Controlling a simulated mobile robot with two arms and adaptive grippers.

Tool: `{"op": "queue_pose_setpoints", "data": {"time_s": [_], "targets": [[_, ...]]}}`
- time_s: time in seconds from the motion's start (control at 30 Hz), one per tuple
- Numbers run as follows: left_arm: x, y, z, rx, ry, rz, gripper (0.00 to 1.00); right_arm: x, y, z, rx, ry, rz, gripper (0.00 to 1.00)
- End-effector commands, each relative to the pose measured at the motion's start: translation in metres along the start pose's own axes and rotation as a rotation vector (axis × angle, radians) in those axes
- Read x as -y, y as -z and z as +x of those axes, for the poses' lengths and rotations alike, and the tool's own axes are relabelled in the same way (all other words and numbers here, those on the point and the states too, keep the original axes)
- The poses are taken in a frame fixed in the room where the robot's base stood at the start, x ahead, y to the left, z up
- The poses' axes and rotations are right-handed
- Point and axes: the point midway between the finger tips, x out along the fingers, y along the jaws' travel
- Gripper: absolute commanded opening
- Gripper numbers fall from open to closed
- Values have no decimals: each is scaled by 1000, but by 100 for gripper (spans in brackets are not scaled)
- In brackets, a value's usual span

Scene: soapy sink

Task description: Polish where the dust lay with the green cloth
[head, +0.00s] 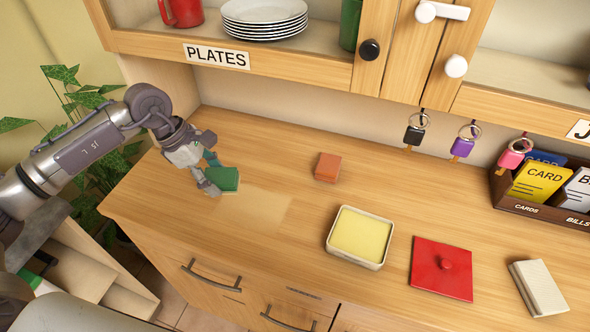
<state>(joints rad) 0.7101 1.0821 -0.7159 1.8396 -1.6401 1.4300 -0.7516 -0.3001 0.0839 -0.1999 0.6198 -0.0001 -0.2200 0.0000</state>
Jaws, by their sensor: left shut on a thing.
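The green cloth (224,179) is a small folded block near the left end of the wooden counter (262,255). My left gripper (210,178) is shut on it from its left side and holds it at or just above the wood. I cannot tell whether the cloth touches the surface. A slightly paler patch (265,205) of wood shows to the right of the cloth. No dust stands out on the counter. My right gripper is not in view.
An orange-brown block (327,167), an open tin of yellow stuff (360,237), a red lid (442,269) and a cream block (538,288) lie to the right. The shelf labelled PLATES (216,56) overhangs behind. Keys (464,141) hang at the back right.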

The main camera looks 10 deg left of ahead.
Motion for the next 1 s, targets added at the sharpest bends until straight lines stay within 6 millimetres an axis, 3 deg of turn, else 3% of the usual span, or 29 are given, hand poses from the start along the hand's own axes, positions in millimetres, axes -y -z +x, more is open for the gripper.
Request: {"op": "queue_pose_setpoints", "data": {"time_s": [0.3, 1.0], "targets": [[-2, -6, -26, 1, -4, -5, 28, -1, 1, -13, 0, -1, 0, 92], [-2, -6, -26, 1, -4, -6, 28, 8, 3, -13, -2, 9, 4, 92]]}}
